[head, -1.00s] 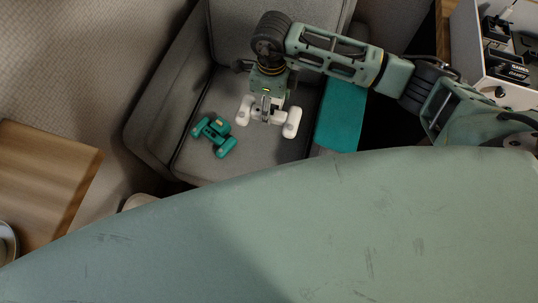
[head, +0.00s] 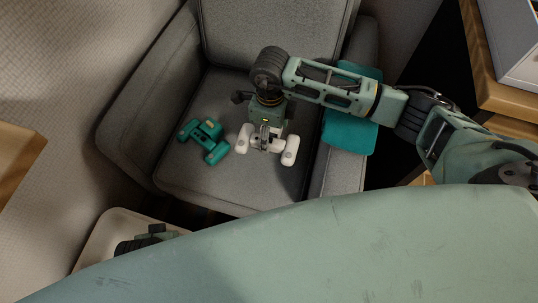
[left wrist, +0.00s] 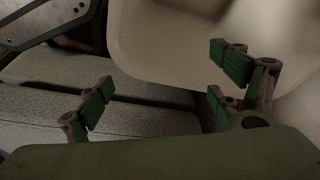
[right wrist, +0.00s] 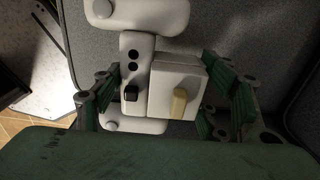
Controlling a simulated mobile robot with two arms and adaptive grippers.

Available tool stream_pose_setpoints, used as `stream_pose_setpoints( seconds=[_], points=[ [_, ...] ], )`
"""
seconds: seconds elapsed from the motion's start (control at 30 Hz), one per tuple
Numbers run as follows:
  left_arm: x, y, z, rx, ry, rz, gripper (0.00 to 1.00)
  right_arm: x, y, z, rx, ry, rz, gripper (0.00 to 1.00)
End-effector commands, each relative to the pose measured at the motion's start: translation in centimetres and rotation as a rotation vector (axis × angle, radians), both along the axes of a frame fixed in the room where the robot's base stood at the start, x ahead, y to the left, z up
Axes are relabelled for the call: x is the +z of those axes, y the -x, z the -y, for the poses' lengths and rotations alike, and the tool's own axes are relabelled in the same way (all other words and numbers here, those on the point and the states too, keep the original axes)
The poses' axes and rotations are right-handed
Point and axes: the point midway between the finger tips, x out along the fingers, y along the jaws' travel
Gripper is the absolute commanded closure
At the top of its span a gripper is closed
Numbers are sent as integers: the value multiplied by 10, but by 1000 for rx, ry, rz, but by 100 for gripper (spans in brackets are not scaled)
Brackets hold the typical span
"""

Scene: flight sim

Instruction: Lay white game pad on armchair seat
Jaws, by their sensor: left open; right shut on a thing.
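The white game pad (head: 289,151) is in my right gripper (head: 264,143), over the right half of the grey armchair seat (head: 225,180). In the right wrist view the pad's middle block (right wrist: 175,88) sits between the fingers of my right gripper (right wrist: 170,92). I cannot tell whether the pad touches the seat. A teal game pad (head: 205,138) lies on the seat to the left of the white one. My left gripper (left wrist: 170,85) is open and empty, near a pale rounded surface; the head view shows only part of it low at left.
A teal cloth (head: 349,134) hangs over the chair's right armrest. A beige rounded piece (head: 97,240) stands before the chair. Wooden furniture edges show at left (head: 15,155) and right (head: 495,75). The seat's front is clear.

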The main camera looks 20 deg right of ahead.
Motion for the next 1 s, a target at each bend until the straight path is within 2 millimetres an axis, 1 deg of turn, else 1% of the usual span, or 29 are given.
stream_pose_setpoints(
  seconds=[0.03,0.1,0.2,0.37,0.53,0.63,0.9,1.0],
  points=[
    [5,-1,0,0,0,6,14,-13,1,0,-1,2,-5,66],
    [14,-1,0,1,0,10,14,-27,1,0,-2,1,-6,66],
    [24,-1,-1,2,0,15,14,-41,1,0,-1,1,-3,66],
    [35,0,-1,3,0,20,14,-55,1,0,-1,1,-2,66],
    [53,2,-2,4,1,30,14,-80,1,0,-1,1,-3,66],
    [60,3,-2,5,1,32,14,-86,0,0,-1,1,-1,66],
    [61,3,-2,6,1,31,14,-86,0,0,0,1,-1,66],
    [64,4,-2,5,1,34,14,-88,0,0,0,1,-1,66]
  ],
)
